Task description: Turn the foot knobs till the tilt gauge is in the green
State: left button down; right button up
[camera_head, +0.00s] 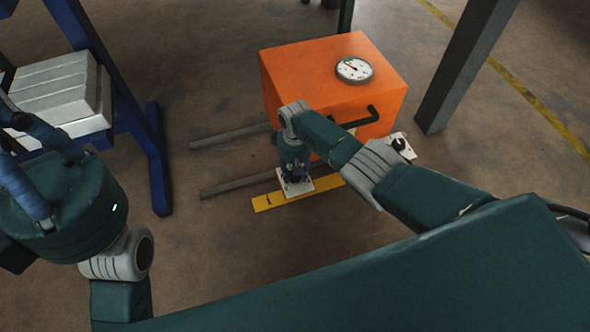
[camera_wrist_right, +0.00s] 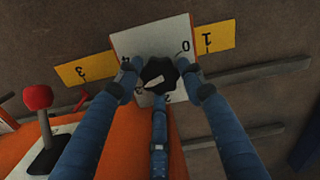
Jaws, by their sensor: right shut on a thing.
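An orange box (camera_head: 285,80) stands on the floor with a round white tilt gauge (camera_head: 354,69) on its top. The gauge is too small to read surely. My right gripper (camera_head: 295,178) points down at the box's front left foot. In the right wrist view its blue fingers (camera_wrist_right: 160,80) are shut around a black foot knob (camera_wrist_right: 160,74) with a pale pointer mark. The knob sits on a white numbered plate (camera_wrist_right: 150,42). A second black knob (camera_head: 398,144) stands on another white plate at the front right, apart from the gripper.
A yellow strip (camera_head: 270,201) with numbers lies under the plate. A black handle (camera_head: 362,118) sticks out from the box front. Grey rails (camera_head: 235,186) lie on the floor to the left. A blue rack (camera_head: 157,160) stands left, a grey post (camera_head: 465,65) right. A red-topped lever (camera_wrist_right: 38,97) shows in the wrist view.

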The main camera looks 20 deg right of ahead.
jog(key=shift+m+p, duration=0.35)
jog(key=shift+m, duration=1.85)
jog(key=o, duration=1.1)
jog(key=shift+o, duration=0.2)
jog(key=shift+w+r, duration=0.1)
jog(key=shift+r, duration=0.4)
notch_tip(320, 180, up, 11)
